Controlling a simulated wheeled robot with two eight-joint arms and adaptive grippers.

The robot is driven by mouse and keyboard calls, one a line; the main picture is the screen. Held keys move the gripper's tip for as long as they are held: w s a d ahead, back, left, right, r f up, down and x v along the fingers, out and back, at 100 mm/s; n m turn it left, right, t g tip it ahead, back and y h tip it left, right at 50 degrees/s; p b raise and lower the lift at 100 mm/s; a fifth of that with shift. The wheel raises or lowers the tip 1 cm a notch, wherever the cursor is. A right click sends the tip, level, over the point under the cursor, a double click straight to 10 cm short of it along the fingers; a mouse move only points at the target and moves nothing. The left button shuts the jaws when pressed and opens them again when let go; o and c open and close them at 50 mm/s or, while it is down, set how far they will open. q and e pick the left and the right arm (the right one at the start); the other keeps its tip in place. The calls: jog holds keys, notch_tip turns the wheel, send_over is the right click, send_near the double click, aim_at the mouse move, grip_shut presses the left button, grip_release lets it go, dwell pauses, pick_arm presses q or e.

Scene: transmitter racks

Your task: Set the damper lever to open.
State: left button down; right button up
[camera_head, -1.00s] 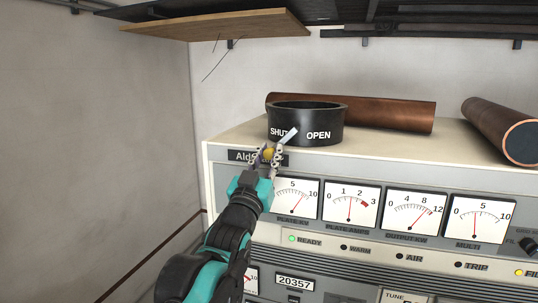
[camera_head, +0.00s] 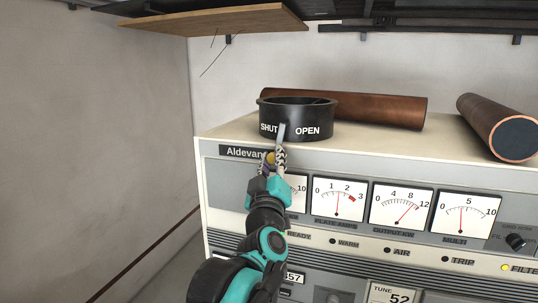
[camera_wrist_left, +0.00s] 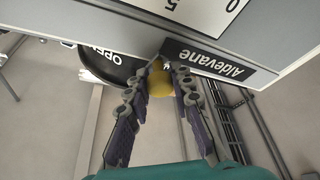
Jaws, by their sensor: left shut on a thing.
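A black round damper collar (camera_head: 320,108) stands on top of the cabinet, with SHUT on the left of its front and OPEN on the right. The damper lever (camera_head: 282,132) is a pale bar in front of the collar, nearly upright, between the two words and closer to SHUT. Its yellow knob (camera_head: 270,157) is at the lower end. My left gripper (camera_head: 272,158) is shut on the knob, which also shows between the fingertips in the left wrist view (camera_wrist_left: 160,85). The collar's OPEN side (camera_wrist_left: 105,68) shows there too. My right gripper is out of view.
The cabinet front (camera_head: 225,187) has dial meters and indicator lamps just below and right of my left gripper. Copper pipes (camera_head: 385,109) (camera_head: 497,127) lie on the cabinet top. A wooden shelf (camera_head: 215,22) hangs above. Free space lies left of the cabinet.

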pick_arm(q)
jog(key=d+n, duration=0.1)
jog(key=n, duration=0.1)
jog(key=d+n+g+y+p, duration=0.1)
jog(key=n, duration=0.1)
jog(key=s+d+n+y+p, duration=0.1)
jog(key=n, duration=0.2)
jog(key=shift+d+r+g, duration=0.25)
jog(key=shift+d+g, duration=0.05)
jog(key=shift+s+d+r+n+g+y+p, duration=0.2)
jog(key=shift+d+n+g+p, duration=0.3)
jog(key=shift+n, duration=0.4)
jog(key=shift+s+d+r+n+g+y+p, duration=0.15)
jog(key=shift+d+r+n+p, duration=0.2)
jog(key=shift+n+p, duration=0.5)
jog(key=shift+s+d+r+n+g+y+p, duration=0.15)
jog(key=shift+d+r+n+g+p, duration=0.25)
jog(key=shift+n, duration=0.55)
jog(key=shift+f, duration=0.15)
jog(key=c, duration=1.3)
grip_release()
jog(key=s+d, duration=0.1)
jog(key=s, duration=1.1)
